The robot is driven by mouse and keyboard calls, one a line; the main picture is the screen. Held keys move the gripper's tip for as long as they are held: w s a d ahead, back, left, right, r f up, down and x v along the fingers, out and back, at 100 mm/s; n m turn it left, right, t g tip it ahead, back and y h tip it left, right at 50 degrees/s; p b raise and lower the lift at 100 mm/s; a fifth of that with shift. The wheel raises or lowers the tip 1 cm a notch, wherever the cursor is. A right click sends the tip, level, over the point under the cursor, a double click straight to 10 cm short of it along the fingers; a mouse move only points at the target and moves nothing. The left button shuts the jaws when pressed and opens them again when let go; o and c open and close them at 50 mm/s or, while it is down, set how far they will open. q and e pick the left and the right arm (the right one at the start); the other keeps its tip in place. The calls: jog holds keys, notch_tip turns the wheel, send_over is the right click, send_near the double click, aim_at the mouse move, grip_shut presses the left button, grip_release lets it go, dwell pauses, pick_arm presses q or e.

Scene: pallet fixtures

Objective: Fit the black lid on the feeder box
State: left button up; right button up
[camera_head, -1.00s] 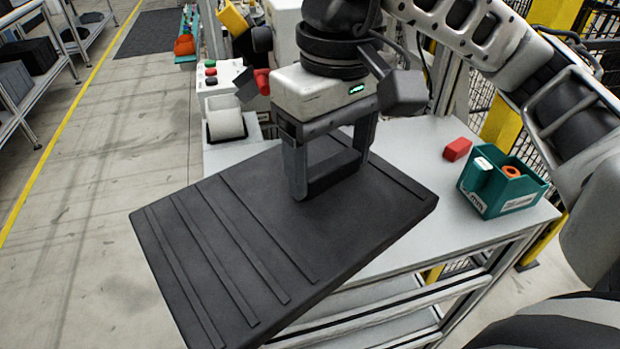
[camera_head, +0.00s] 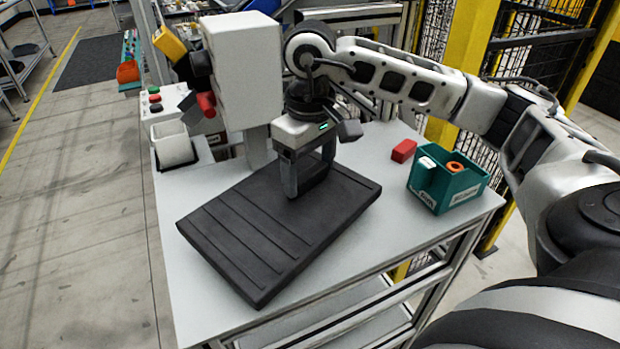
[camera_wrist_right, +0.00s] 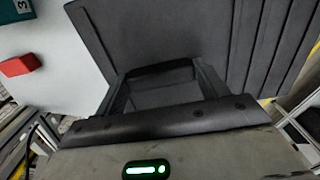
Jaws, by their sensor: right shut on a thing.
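The black lid (camera_head: 235,235) is a wide, flat dark panel with raised ribs on its left part. It lies roughly level over the grey table, turned at an angle to its edges; I cannot tell whether it touches anything below. My right gripper (camera_head: 306,188) points down and is shut on the lid from above. In the right wrist view the lid (camera_wrist_right: 180,35) fills the area beyond the gripper (camera_wrist_right: 160,78). I see no box that I can surely call the feeder box; whatever is under the lid is hidden. My left gripper is not in view.
A teal bin (camera_head: 448,187) with an orange item stands at the table's right, beside a red block (camera_head: 403,150). A white box-shaped unit (camera_head: 245,70) rises behind the lid. Bare tabletop (camera_head: 390,240) shows right of the lid.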

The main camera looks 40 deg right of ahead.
jog(key=shift+f, duration=1.55)
jog(key=o, duration=1.4)
jog(key=shift+a, duration=0.1)
jog(key=shift+c, duration=0.2)
jog(key=shift+r, duration=0.15)
